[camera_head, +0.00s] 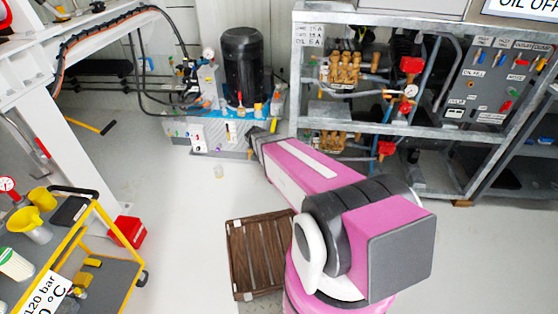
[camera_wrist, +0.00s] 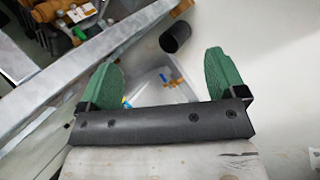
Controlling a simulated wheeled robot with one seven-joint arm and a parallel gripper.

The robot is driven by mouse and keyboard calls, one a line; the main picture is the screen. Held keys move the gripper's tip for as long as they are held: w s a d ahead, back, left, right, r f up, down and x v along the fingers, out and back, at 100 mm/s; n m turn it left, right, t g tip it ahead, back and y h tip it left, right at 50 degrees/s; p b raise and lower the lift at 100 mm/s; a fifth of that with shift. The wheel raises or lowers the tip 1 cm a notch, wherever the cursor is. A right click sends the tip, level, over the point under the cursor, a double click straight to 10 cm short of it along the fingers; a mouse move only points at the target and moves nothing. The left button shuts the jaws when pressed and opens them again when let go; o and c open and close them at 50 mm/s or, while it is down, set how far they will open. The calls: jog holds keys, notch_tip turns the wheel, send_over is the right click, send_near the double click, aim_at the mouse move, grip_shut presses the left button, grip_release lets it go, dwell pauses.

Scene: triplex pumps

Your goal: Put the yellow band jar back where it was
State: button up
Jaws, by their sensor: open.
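My gripper (camera_wrist: 160,62) has two green fingers spread wide, with nothing held between them. Beyond the fingers in the wrist view is a pale tray-like surface (camera_wrist: 150,84) with small yellow and blue marks, too small to tell which belongs to a jar. In the head view, small yellow-orange items (camera_head: 257,110) stand on the pump unit (camera_head: 225,133) beside the black motor. I cannot tell which is the yellow band jar. My arm hides part of the unit's right side.
A brown slatted crate (camera_head: 237,262) lies on the floor beside my arm. A steel rack (camera_head: 300,95) with brass pumps stands at the right. A yellow cart (camera_head: 122,235) and a red box (camera_head: 127,232) are at the left. The floor between is clear.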

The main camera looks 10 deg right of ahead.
jog(key=s+r+m+g+y, duration=0.1)
jog(key=s+r+m+y, duration=0.2)
jog(key=s+r, duration=0.2)
jog(key=s+r+m+g+y, duration=0.1)
jog(key=s+r+m, duration=0.3)
jog(key=s, duration=0.7)
notch_tip(320, 180, up, 2)
jog(key=shift+s+a+r+g+y, duration=0.1)
jog(key=shift+s+a+g+y, duration=0.2)
jog(key=shift+y, duration=0.6)
jog(key=shift+w+a, duration=0.1)
